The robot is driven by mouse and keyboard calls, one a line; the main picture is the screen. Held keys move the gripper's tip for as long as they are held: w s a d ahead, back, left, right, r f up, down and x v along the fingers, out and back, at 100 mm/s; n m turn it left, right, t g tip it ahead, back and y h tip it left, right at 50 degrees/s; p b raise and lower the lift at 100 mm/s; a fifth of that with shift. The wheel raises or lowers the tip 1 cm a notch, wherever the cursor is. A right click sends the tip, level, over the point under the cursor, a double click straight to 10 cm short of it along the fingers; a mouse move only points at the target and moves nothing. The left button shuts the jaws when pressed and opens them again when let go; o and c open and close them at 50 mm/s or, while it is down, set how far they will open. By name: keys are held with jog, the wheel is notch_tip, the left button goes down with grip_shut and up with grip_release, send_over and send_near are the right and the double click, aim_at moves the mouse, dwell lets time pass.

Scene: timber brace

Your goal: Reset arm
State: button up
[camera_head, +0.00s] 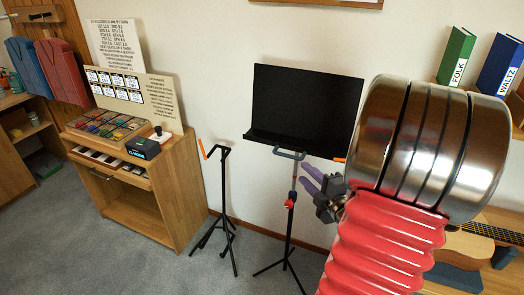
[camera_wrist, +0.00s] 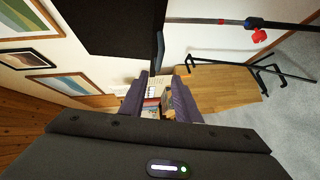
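My arm, with a red ribbed sleeve and a shiny metal joint, fills the right of the head view. My gripper (camera_head: 305,175) is to the left of the arm, in front of the lower right of a black music stand (camera_head: 305,108). In the wrist view, the gripper's two purple fingers stand apart with nothing held between them (camera_wrist: 160,80). The stand's dark desk also shows in the wrist view (camera_wrist: 110,25), just beyond the fingers. I cannot tell whether the gripper touches the stand.
A second, empty black stand (camera_head: 224,205) is on the carpet to the left. A wooden cabinet (camera_head: 150,205) with a parts tray is further left. A guitar (camera_head: 490,232) and binders (camera_head: 456,57) are at the right. Bare carpet (camera_head: 110,262) lies at the lower left.

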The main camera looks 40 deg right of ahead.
jog(key=s+d+f+m+g+h, duration=0.2)
jog(key=s+d+f+m+g, duration=0.4)
jog(key=s+f+m+g, duration=0.4)
jog(key=a+r+m+y, duration=0.1)
jog(key=a+r, duration=0.4)
jog(key=a, duration=0.9)
jog(key=w+a+r+m+y, duration=0.1)
jog(key=a+r+y, duration=0.2)
jog(key=a, duration=1.1)
jog(key=w+a+r+m+y, duration=0.1)
jog(key=a+r+y, duration=0.1)
jog(key=a+r, duration=0.7)
jog(key=a, duration=0.5)
jog(key=shift+y, duration=0.3)
